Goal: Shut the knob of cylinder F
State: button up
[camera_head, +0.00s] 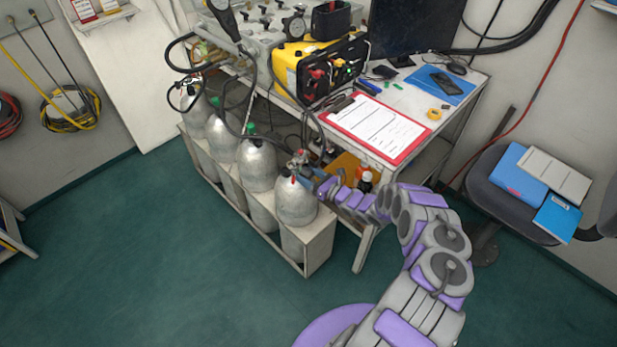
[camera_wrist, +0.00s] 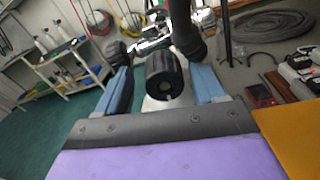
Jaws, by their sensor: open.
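The nearest grey cylinder (camera_head: 296,205) stands at the right end of a row of several cylinders in a low white rack. No letter is readable, so I cannot confirm which is F. My gripper (camera_head: 318,184) is at this cylinder's valve, on its right side. In the wrist view, a black ribbed knob (camera_wrist: 163,76) lies between the two blue fingers of my gripper (camera_wrist: 164,88). The fingers are open, with gaps on both sides of the knob. A chrome valve body (camera_wrist: 155,43) and black fittings sit behind it. The knob is hidden in the head view.
The white rack (camera_head: 318,248) surrounds the cylinders' lower parts. A desk with a red clipboard (camera_head: 376,128) and a yellow case (camera_head: 290,68) stands close behind my gripper. Black hoses (camera_head: 247,100) run above the cylinders. Green floor (camera_head: 120,250) is clear at the left.

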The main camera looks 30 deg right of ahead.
jog(key=shift+d+f, duration=0.15)
jog(key=shift+d, duration=0.45)
jog(key=shift+a, duration=0.7)
jog(key=c, duration=0.6)
jog(key=shift+d, duration=0.4)
jog(key=c, duration=0.5)
jog(key=shift+o, duration=0.2)
jog(key=shift+a+m, duration=0.1)
jog(key=shift+m, duration=0.2)
